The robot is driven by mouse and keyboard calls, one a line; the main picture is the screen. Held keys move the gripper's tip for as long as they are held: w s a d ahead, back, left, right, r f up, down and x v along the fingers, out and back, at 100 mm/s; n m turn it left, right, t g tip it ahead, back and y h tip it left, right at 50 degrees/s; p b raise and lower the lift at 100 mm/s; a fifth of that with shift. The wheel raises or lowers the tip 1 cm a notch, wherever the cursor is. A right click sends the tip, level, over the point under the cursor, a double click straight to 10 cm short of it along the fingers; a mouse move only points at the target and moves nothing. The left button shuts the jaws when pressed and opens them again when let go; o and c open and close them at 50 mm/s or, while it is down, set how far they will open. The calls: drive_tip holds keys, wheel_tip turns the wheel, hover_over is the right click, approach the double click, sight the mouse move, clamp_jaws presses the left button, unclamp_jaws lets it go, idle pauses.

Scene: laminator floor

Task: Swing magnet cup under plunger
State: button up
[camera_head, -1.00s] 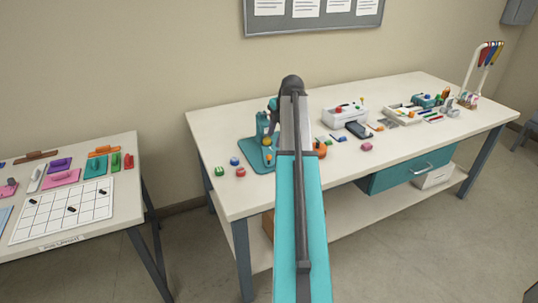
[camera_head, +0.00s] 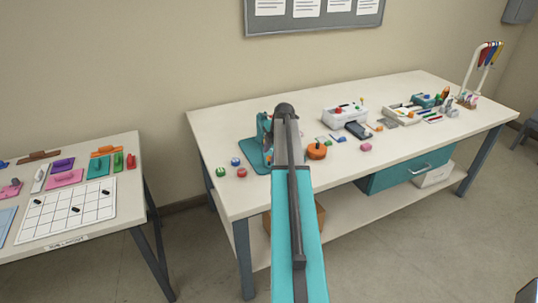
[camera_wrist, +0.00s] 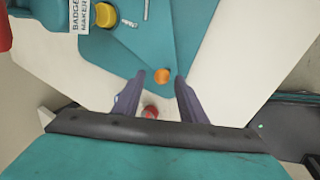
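The teal badge maker (camera_head: 253,153) stands on the left part of the bench, partly hidden behind my arm in the head view. In the wrist view its teal base (camera_wrist: 140,50) has a "BADGE MAKER" label and a yellow round piece (camera_wrist: 105,15) at the top. A small orange ball or knob (camera_wrist: 162,76) shows near the base's lower corner. I cannot tell which part is the magnet cup, and the plunger is not clearly visible. My gripper (camera_wrist: 158,88) is open, its two fingers apart on either side of the orange knob, with nothing visibly held. Contact cannot be judged.
A red piece (camera_wrist: 150,112) shows between the fingers' lower ends. An orange round object (camera_head: 316,151) is right of my arm.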

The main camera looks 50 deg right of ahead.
drive_tip(key=shift+w+f, duration=0.25)
drive_tip(key=shift+f, duration=0.4)
